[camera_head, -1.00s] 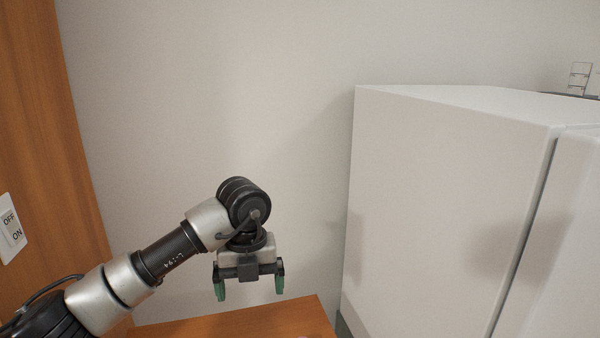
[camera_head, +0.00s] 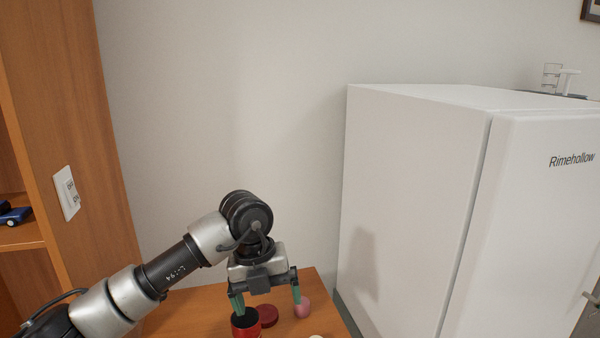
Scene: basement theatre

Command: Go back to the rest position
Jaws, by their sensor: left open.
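My left gripper (camera_head: 267,300) hangs at the end of my left arm, which comes in from the lower left. Its two green fingers point down and stand apart, with nothing visible between them that it grips. It is over the wooden tabletop (camera_head: 195,318). A red open container (camera_head: 246,324) shows by its left finger, and a pink round object (camera_head: 303,309) by its right finger. I cannot tell whether the fingers touch them. My right gripper is out of view.
A dark red disc (camera_head: 267,315) lies on the tabletop. A white fridge (camera_head: 410,215) stands close on the right. A wooden shelf unit (camera_head: 75,120) with a switch plate (camera_head: 67,194) and a blue toy car (camera_head: 12,214) is on the left.

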